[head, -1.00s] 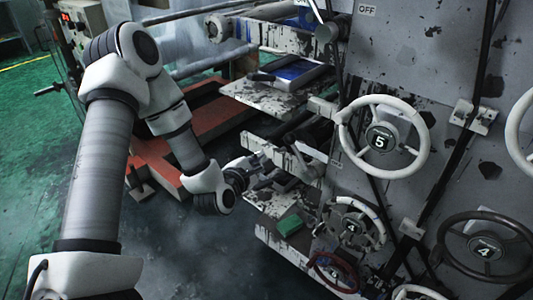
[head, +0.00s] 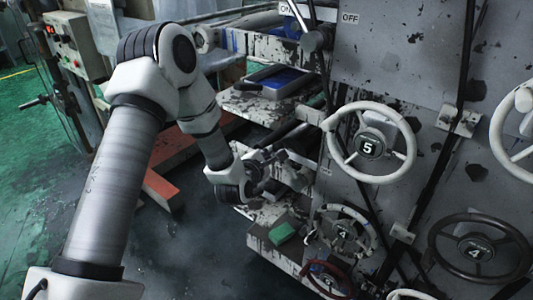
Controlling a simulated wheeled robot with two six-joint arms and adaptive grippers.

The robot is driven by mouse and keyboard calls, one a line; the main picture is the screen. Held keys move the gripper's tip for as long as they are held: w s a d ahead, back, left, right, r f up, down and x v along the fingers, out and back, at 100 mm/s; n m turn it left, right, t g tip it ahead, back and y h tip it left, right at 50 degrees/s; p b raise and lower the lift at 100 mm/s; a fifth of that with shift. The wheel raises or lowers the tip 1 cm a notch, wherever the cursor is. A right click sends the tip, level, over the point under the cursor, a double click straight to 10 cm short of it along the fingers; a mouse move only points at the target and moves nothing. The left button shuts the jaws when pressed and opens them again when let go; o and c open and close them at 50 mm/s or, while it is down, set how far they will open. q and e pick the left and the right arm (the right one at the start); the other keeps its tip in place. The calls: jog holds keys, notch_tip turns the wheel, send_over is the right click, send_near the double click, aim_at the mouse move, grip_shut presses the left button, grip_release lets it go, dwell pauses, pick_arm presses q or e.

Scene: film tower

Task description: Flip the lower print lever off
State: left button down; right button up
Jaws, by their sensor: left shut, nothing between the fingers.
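The grey, paint-chipped print tower (head: 400,70) fills the right side of the head view. A lever with a round grey knob (head: 316,40) stands at the top of it, between an ON label (head: 287,9) and an OFF label (head: 350,18). A lower print lever cannot be made out clearly; dark parts crowd the area around my left gripper. My right gripper is not in view.
A shelf (head: 245,103) with a blue-lined tray (head: 275,80) lies above my left gripper. A green block (head: 282,233) sits on the ledge below it. Open floor (head: 180,260) lies at lower left.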

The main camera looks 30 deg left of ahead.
pick_arm(q)
jog(key=shift+d+r, duration=0.2)
jog(key=shift+d+r+m+t+y+b, duration=0.35)
jog(key=shift+d+r+m+b, duration=0.3)
jog(key=shift+m, duration=0.25)
jog(key=s+d+r+m+t+y+b, duration=0.1)
jog(key=d+r+m+t+b, duration=0.1)
jog(key=d+m+b, duration=0.3)
jog(key=shift+d+r+m+t, duration=0.15)
jog(key=shift+d+m+t, duration=0.2)
jog(key=shift+d+m, duration=1.75)
jog(key=shift+d+n, duration=0.6)
jog(key=shift+d, duration=0.1)
jog(key=shift+a, duration=0.1)
